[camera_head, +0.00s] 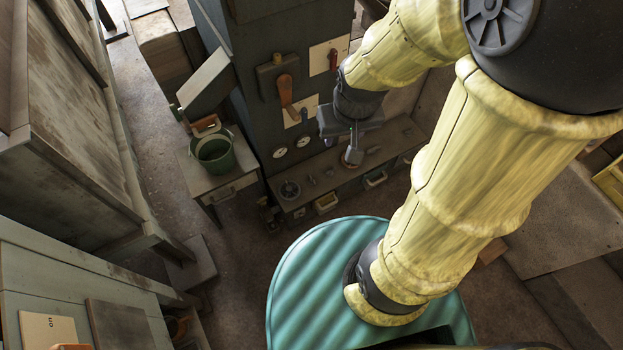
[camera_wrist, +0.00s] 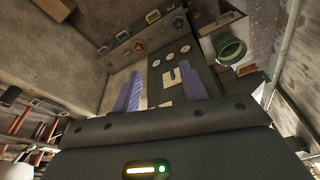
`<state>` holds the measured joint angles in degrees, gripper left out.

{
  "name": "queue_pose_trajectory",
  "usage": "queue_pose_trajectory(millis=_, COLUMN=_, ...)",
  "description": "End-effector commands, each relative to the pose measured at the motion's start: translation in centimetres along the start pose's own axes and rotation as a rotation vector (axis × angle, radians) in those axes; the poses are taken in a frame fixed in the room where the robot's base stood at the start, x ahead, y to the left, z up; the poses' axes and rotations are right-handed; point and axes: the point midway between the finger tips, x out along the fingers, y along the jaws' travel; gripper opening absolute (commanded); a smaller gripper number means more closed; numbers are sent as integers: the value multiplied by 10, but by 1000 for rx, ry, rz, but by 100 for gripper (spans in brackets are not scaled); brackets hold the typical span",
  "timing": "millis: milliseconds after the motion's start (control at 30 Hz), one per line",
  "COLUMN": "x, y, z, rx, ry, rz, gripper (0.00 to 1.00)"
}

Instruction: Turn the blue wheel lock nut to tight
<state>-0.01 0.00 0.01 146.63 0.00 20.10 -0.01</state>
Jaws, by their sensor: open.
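My gripper (camera_head: 352,156) hangs in front of the dark grey machine cabinet, above its lower bench. In the wrist view my gripper (camera_wrist: 160,74) is open, its two lavender fingers apart with nothing held between them. A small blue part (camera_head: 304,115) sits on a pale plate (camera_head: 294,110) on the cabinet face, left of my gripper. It may be the blue wheel lock nut, but it is too small to tell its shape or setting. In the wrist view a small blue part (camera_wrist: 172,73) shows beyond the fingers, apart from them.
An orange lever (camera_head: 286,90) and a red handle (camera_head: 333,58) stick out of the cabinet face. Round dials (camera_head: 280,153) sit below. A green bucket (camera_head: 214,152) stands on a small table at left. Small bins (camera_head: 326,202) line the bench front.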

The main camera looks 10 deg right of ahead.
Motion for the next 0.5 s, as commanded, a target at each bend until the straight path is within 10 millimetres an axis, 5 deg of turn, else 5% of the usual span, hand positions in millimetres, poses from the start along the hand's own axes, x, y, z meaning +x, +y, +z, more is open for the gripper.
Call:
queue_pose_trajectory(millis=167, x=25, y=0, z=-5, rx=-9, ry=-6, rz=0, gripper=43)
queue_pose_trajectory(millis=500, x=120, y=-1, z=-34, rx=-56, ry=-37, rz=0, gripper=43)
